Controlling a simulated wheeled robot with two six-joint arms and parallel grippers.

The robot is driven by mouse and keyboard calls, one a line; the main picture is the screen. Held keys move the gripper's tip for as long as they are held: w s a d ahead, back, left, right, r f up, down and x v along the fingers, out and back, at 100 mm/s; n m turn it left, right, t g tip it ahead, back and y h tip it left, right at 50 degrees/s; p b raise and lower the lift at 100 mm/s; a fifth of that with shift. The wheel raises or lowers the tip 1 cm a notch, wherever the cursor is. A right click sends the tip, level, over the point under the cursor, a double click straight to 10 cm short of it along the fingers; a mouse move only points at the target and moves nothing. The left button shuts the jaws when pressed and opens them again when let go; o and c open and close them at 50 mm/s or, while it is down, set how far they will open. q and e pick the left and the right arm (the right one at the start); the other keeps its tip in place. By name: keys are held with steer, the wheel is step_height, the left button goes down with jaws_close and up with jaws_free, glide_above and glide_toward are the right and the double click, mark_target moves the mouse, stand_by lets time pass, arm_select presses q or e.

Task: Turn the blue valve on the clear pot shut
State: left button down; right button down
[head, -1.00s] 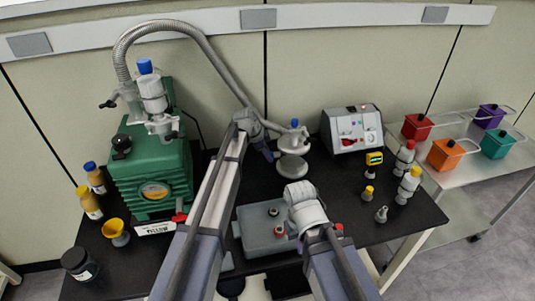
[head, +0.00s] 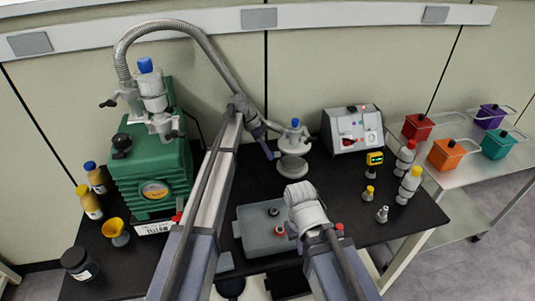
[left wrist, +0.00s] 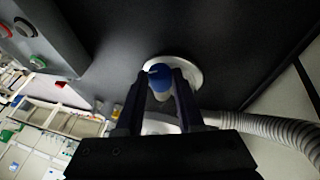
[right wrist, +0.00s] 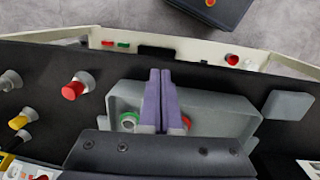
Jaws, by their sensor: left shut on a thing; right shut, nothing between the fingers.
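The valve's exact angle is hard to read. My right gripper (right wrist: 158,80) is shut and empty, above a grey box (right wrist: 218,120) at the front of the table.
A ribbed hose (head: 215,62) arches from the green pump (head: 150,175) to behind the pot. A grey control box (head: 352,130) stands right of the pot. Several small bottles and fittings stand at the table's right end. A cart (head: 465,170) with coloured bins is beyond.

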arm_select(q)
steer(key=shift+w+a+f+g+h+b, duration=0.15)
steer(key=shift+g+h+b, duration=0.2)
steer(key=shift+g, duration=0.35)
arm_select(e)
steer(key=shift+f, duration=0.55)
arm_select(q)
steer(key=c, duration=0.5)
jaws_free()
steer(key=shift+r, duration=0.2)
arm_select(e)
steer(key=shift+r, duration=0.1)
arm_select(q)
step_height(320, 180, up, 10)
steer(key=p, duration=1)
steer(key=shift+f, duration=0.15)
arm_select(e)
step_height(320, 180, up, 10)
